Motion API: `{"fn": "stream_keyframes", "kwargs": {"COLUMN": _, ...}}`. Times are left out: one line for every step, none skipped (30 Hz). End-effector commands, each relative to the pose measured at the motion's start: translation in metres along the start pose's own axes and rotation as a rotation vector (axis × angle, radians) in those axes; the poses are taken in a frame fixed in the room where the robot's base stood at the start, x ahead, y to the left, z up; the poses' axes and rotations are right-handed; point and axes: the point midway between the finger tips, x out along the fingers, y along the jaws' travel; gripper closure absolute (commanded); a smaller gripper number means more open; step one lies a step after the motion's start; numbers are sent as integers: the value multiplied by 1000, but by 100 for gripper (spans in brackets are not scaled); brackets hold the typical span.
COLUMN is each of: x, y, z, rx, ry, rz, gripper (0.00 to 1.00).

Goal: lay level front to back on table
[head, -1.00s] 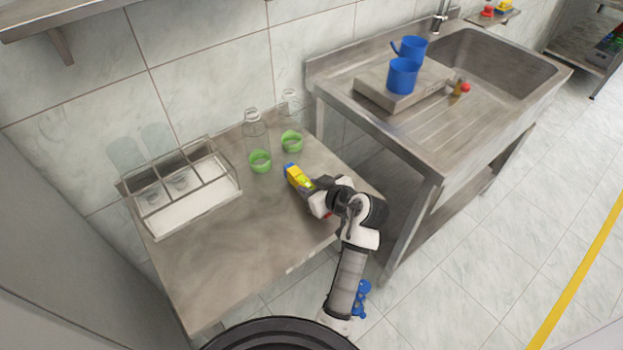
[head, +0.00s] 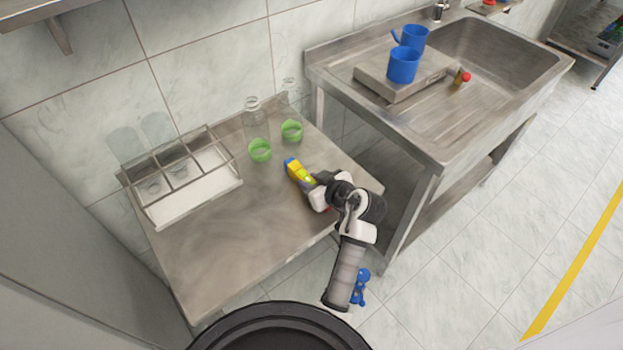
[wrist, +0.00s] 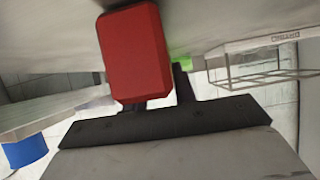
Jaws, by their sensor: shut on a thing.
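The level is a yellow bar (head: 299,172) with a blue far end in the head view. It lies over the right part of the metal table (head: 215,235), slanting from upper left to lower right. My gripper (head: 314,187) is shut on the level and partly hides it. In the wrist view the level's red end (wrist: 137,55) fills the space before the dark gripper fingers (wrist: 158,92). The level is at or close above the table surface; I cannot tell whether it touches.
Two clear bottles with green bases (head: 260,150) (head: 291,131) stand beyond the level. A wire rack over a white tray (head: 195,198) is at the table's left. A sink bench (head: 430,140) with a scale and blue mugs (head: 403,65) stands right. The table's front left is bare.

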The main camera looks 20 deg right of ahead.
Motion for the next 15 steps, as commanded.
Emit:
{"fn": "stream_keyframes", "kwargs": {"x": 0, "y": 0, "z": 0, "rx": 0, "ry": 1, "rz": 0, "gripper": 99}}
{"fn": "stream_keyframes", "kwargs": {"x": 0, "y": 0, "z": 0, "rx": 0, "ry": 1, "rz": 0, "gripper": 99}}
{"fn": "stream_keyframes", "kwargs": {"x": 1, "y": 0, "z": 1, "rx": 0, "ry": 1, "rz": 0, "gripper": 99}}
{"fn": "stream_keyframes", "kwargs": {"x": 1, "y": 0, "z": 1, "rx": 0, "ry": 1, "rz": 0, "gripper": 99}}
{"fn": "stream_keyframes", "kwargs": {"x": 1, "y": 0, "z": 1, "rx": 0, "ry": 1, "rz": 0, "gripper": 99}}
{"fn": "stream_keyframes", "kwargs": {"x": 1, "y": 0, "z": 1, "rx": 0, "ry": 1, "rz": 0, "gripper": 99}}
{"fn": "stream_keyframes", "kwargs": {"x": 1, "y": 0, "z": 1, "rx": 0, "ry": 1, "rz": 0, "gripper": 99}}
{"fn": "stream_keyframes", "kwargs": {"x": 1, "y": 0, "z": 1, "rx": 0, "ry": 1, "rz": 0, "gripper": 99}}
{"fn": "stream_keyframes", "kwargs": {"x": 1, "y": 0, "z": 1, "rx": 0, "ry": 1, "rz": 0, "gripper": 69}}
{"fn": "stream_keyframes", "kwargs": {"x": 1, "y": 0, "z": 1, "rx": 0, "ry": 1, "rz": 0, "gripper": 65}}
{"fn": "stream_keyframes", "kwargs": {"x": 1, "y": 0, "z": 1, "rx": 0, "ry": 1, "rz": 0, "gripper": 61}}
{"fn": "stream_keyframes", "kwargs": {"x": 1, "y": 0, "z": 1, "rx": 0, "ry": 0, "rz": 0, "gripper": 56}}
{"fn": "stream_keyframes", "kwargs": {"x": 1, "y": 0, "z": 1, "rx": 0, "ry": 0, "rz": 0, "gripper": 52}}
{"fn": "stream_keyframes", "kwargs": {"x": 1, "y": 0, "z": 1, "rx": 0, "ry": 0, "rz": 0, "gripper": 48}}
{"fn": "stream_keyframes", "kwargs": {"x": 1, "y": 0, "z": 1, "rx": 0, "ry": 0, "rz": 0, "gripper": 48}}
